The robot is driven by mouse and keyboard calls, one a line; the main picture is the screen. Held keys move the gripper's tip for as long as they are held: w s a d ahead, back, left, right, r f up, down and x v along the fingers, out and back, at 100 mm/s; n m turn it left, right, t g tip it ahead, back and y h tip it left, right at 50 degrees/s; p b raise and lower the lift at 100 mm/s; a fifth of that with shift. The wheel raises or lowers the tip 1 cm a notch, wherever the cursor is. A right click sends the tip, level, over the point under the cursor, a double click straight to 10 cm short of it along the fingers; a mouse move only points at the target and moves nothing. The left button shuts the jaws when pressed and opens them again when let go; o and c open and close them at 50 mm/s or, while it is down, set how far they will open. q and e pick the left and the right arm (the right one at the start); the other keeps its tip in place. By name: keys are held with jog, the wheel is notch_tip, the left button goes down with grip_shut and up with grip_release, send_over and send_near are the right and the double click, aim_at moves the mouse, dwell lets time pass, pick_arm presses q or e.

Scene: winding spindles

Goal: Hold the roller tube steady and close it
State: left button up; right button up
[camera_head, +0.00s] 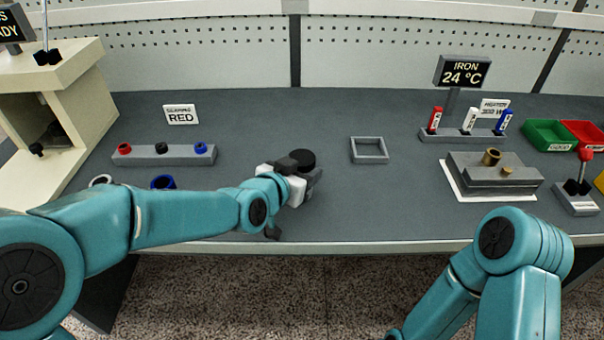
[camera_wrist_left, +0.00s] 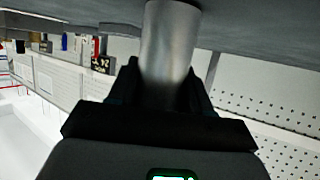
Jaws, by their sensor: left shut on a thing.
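The roller tube (camera_wrist_left: 172,45) is a smooth silver-grey cylinder in the left wrist view. It stands between the two dark fingers of my left gripper (camera_wrist_left: 160,88), which is shut on it. In the head view my left gripper (camera_head: 303,172) is above the front middle of the bench. A black round piece (camera_head: 303,157) shows at the gripper there; I cannot tell whether it is seated on the tube. The gripper hides most of the tube in the head view. My right arm shows at the lower right, but its gripper is out of view.
A grey rack (camera_head: 165,156) with red, black and blue pieces stands left. A shallow square frame (camera_head: 369,150) lies right of the gripper. Farther right are a grey block with a brass piece (camera_head: 491,157), a rack of coloured sticks (camera_head: 462,136) and green and red bins (camera_head: 548,136).

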pick_arm(q)
notch_tip(320, 180, up, 10)
jog(key=p, duration=0.3)
jog(key=shift+f+p, duration=0.1)
jog(key=shift+p, duration=0.2)
notch_tip(320, 180, up, 10)
jog(key=p, duration=0.8)
jog(key=o, duration=0.5)
grip_shut()
jog(key=s+a+f+n+y, duration=0.1)
jog(key=a+f+n+y, duration=0.1)
jog(key=a+f, duration=0.4)
jog(key=s+a+f+n+t+y, duration=0.1)
jog(key=a+f+n+y, duration=0.1)
jog(key=a+f, duration=0.4)
jog(key=s+a+f+n+t+y, duration=0.1)
jog(key=s+a+f+n+y, duration=0.1)
jog(key=a+f, duration=0.4)
jog(key=shift+s+a+y, duration=0.1)
jog(key=shift+a+y, duration=0.2)
jog(key=shift+a, duration=0.5)
jog(key=shift+r, duration=0.1)
jog(key=s+d+r, duration=0.1)
jog(key=d+r, duration=0.1)
jog(key=d, duration=0.7)
jog(key=s+d+r, duration=0.2)
jog(key=d+r, duration=0.1)
jog(key=d, duration=0.7)
jog(key=shift+s+d, duration=0.2)
jog(key=shift+d, duration=0.05)
